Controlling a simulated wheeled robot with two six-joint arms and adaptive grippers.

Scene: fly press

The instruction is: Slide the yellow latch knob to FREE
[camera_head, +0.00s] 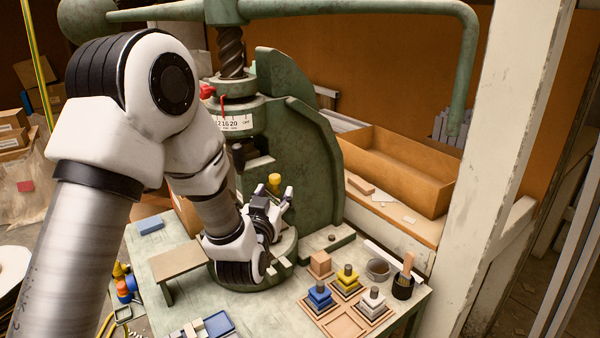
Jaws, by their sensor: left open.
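The yellow latch knob (274,180) shows on the front of the green fly press (318,165), low in its throat. My left gripper (287,193) is at the press, just below and to the right of the knob in the picture. Its fingers are apart and nothing shows between them. I cannot tell whether a finger touches the knob. The FREE marking is not readable here. My left arm hides the left side of the press. My right gripper is not in view.
A brush pot (403,287) and round tin (378,268) are nearby. A small raised stand (178,260) is left. A white post (500,150) stands right.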

